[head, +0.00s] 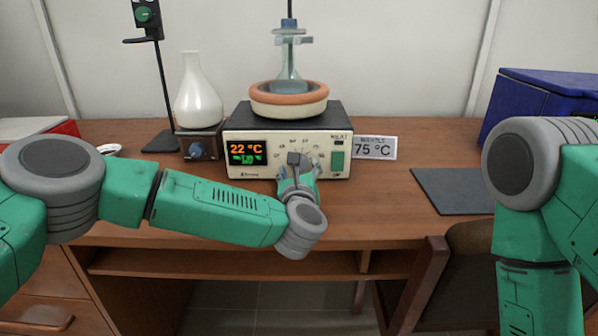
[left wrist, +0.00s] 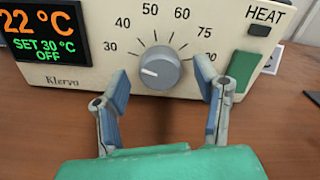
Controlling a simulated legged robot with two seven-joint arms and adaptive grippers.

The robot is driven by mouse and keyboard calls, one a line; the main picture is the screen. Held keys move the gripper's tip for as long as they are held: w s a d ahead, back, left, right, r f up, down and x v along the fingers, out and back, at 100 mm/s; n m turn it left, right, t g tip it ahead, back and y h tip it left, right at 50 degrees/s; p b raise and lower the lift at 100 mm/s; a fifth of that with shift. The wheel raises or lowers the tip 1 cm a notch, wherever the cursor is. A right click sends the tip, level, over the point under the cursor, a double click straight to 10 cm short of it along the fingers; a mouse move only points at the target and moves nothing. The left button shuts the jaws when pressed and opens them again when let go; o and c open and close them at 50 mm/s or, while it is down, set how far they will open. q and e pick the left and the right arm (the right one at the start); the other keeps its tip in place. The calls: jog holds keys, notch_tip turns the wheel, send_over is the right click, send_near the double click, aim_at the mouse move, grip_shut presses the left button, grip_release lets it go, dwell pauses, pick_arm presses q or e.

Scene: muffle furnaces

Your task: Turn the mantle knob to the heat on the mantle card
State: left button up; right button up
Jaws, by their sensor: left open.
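The heating mantle unit (head: 258,172) stands on the bench; its display reads 22 °C. In the left wrist view the display (left wrist: 42,32) shows 22 °C, SET 30 °C, OFF. The grey mantle knob (left wrist: 158,67) has its white mark toward 30 on a scale of 30, 40, 50, 60, 75 and a partly hidden number. The mantle card (head: 374,148) reads 75 °C. My left gripper (left wrist: 166,92) is open in front of the knob, fingers on either side and apart from it. In the head view my left gripper (head: 297,168) covers the knob. My right gripper is out of view.
A flask (head: 290,70) sits in the orange-rimmed mantle bowl (head: 289,106) on top. A white flask (head: 197,100) stands on a small unit (head: 198,146) at left. A dark mat (head: 455,191) and blue box (head: 535,95) are at right.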

pick_arm(q)
jog(key=shift+w, duration=0.15)
jog(key=c, duration=1.1)
jog(key=shift+c, duration=0.2)
